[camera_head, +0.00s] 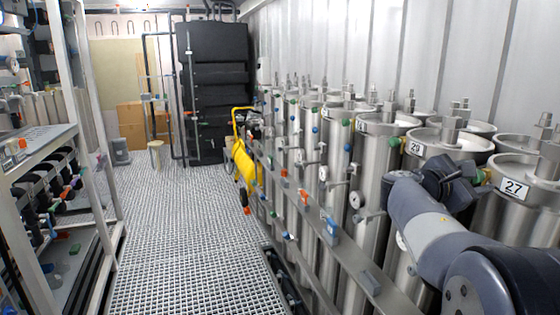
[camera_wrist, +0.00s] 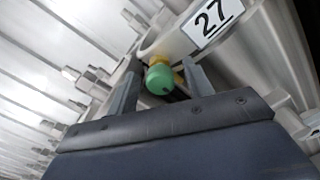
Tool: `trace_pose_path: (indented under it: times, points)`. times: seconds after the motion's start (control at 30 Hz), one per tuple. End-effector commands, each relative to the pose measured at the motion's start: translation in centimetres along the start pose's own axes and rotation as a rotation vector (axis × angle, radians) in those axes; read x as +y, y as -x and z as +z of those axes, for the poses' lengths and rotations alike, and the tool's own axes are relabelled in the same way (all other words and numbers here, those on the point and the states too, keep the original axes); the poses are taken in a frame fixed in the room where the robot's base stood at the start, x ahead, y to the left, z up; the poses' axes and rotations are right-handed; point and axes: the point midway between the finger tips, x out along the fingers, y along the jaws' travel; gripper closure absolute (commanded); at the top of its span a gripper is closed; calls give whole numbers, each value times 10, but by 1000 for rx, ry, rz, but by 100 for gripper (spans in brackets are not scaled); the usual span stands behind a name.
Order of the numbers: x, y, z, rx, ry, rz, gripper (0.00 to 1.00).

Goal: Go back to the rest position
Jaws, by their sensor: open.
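My gripper (camera_head: 462,178) is at the end of my arm, in front of the steel vessel marked 27 (camera_head: 515,225) at the right of the head view. In the wrist view my gripper (camera_wrist: 160,76) is open, with one finger on each side of a green knob (camera_wrist: 160,79). The knob has a yellow part behind it and sits just below the number 27 label (camera_wrist: 212,18). I cannot tell how deep the knob lies between the fingers. The green knob (camera_head: 481,177) also shows just right of my gripper in the head view.
A row of steel vessels with gauges runs along the right wall, behind a metal rail (camera_head: 330,232). The grating floor (camera_head: 190,240) is clear in the middle. A shelf rack (camera_head: 45,160) stands left. A yellow object (camera_head: 243,160) and black cabinet (camera_head: 212,90) are farther back.

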Motion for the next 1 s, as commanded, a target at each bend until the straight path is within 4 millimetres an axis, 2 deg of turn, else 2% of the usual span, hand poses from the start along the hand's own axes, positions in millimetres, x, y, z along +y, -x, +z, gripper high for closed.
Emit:
trace_pose_path:
  times: [0.03,0.6,1.0]
  points:
    - [3,0,4,1,40,-1,51]
    - [3,0,4,1,479,0,51]
    - [1,0,1,0,637,0,51]
